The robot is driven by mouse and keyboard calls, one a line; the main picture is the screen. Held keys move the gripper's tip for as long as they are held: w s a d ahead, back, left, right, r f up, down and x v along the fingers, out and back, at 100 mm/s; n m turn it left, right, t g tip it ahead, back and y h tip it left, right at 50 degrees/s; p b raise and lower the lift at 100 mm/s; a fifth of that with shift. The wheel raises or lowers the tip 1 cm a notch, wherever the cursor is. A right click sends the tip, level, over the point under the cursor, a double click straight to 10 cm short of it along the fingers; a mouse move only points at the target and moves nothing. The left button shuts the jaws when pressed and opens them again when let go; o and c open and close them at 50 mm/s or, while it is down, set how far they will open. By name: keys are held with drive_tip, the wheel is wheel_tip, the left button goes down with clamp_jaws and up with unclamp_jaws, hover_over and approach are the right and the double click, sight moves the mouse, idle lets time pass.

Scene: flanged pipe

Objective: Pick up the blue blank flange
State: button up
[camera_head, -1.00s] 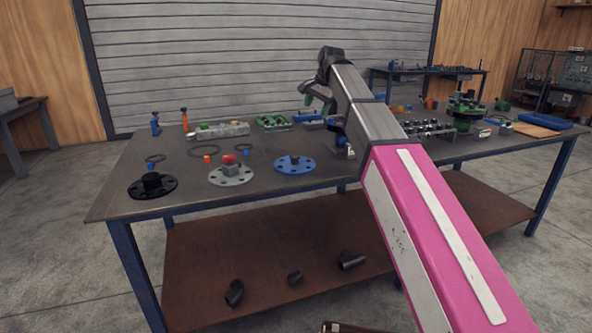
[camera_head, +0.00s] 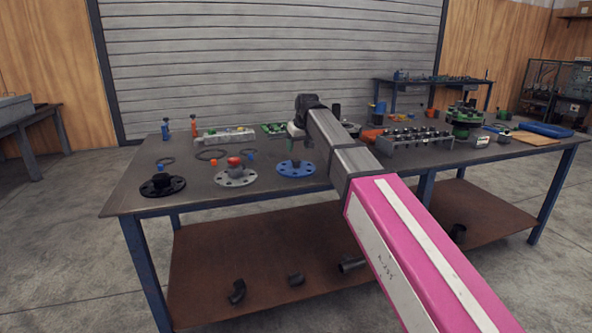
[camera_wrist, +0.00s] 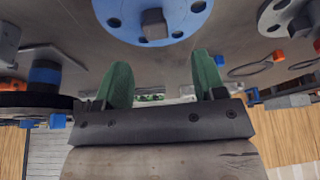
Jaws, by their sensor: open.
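The blue blank flange (camera_head: 296,169) is a flat round disc with bolt holes and a raised block in its middle. It lies on the workbench near the front edge, right of the grey flange. In the wrist view the blue flange (camera_wrist: 152,18) shows at the top, partly cut off, with its grey block facing the gripper side. My gripper (camera_wrist: 164,82) has two green fingers spread apart with nothing between them. The flange lies beyond the fingertips, apart from them. In the head view my gripper (camera_head: 290,139) is small and partly hidden, just above and behind the flange.
A grey rack (camera_head: 414,139) and a green flanged assembly (camera_head: 464,118) stand to the right.

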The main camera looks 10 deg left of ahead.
sight(296, 160)
drive_tip(key=x, duration=0.7)
drive_tip(key=shift+w+d+f, duration=0.1)
drive_tip(key=shift+w+f, duration=0.1)
drive_tip(key=shift+w, duration=0.1)
clamp_jaws()
